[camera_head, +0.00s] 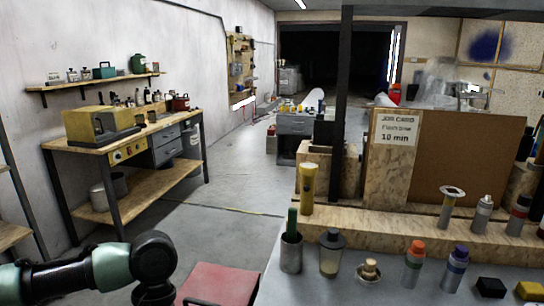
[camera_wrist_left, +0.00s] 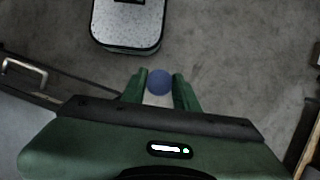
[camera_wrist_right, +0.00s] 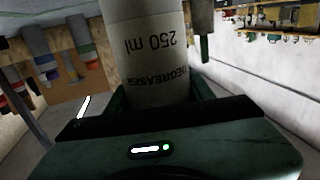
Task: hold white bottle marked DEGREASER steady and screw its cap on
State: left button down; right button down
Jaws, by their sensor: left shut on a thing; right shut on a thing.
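In the right wrist view, the white bottle (camera_wrist_right: 143,45) marked DEGREASER and 250 ml stands between the fingers of my right gripper (camera_wrist_right: 160,98), which is shut on it. Its print appears upside down, and one end is cut off by the top of the frame. In the left wrist view, my left gripper (camera_wrist_left: 159,83) is shut on a round blue cap (camera_wrist_left: 159,82). Bare floor shows behind the cap. The bottle and the cap do not show together in any view, so I cannot tell how far apart they are. Neither gripper shows in the head view.
In the head view, a bench at the lower right holds a green-handled tool in a cup (camera_head: 291,252), a dark-lidded jar (camera_head: 331,254) and several small bottles. A yellow flashlight (camera_head: 307,188) stands on a wooden ledge. A red-topped box (camera_head: 218,285) is below. Open floor lies in the middle.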

pick_arm(q)
jog(key=shift+s, duration=0.2)
pick_arm(e)
jog(key=shift+a, duration=0.1)
dwell(0.4)
pick_arm(q)
jog(key=shift+w, duration=0.1)
pick_arm(e)
jog(key=a+r+n+g+y, duration=0.2)
jog(key=a+n+g+y, duration=0.7)
jog(key=a+y, duration=0.7)
jog(key=shift+a+n+g, duration=0.4)
jog(key=shift+a+n, duration=0.05)
jog(key=shift+n, duration=1.35)
pick_arm(q)
jog(key=shift+d, duration=0.1)
pick_arm(e)
jog(key=shift+f, duration=0.1)
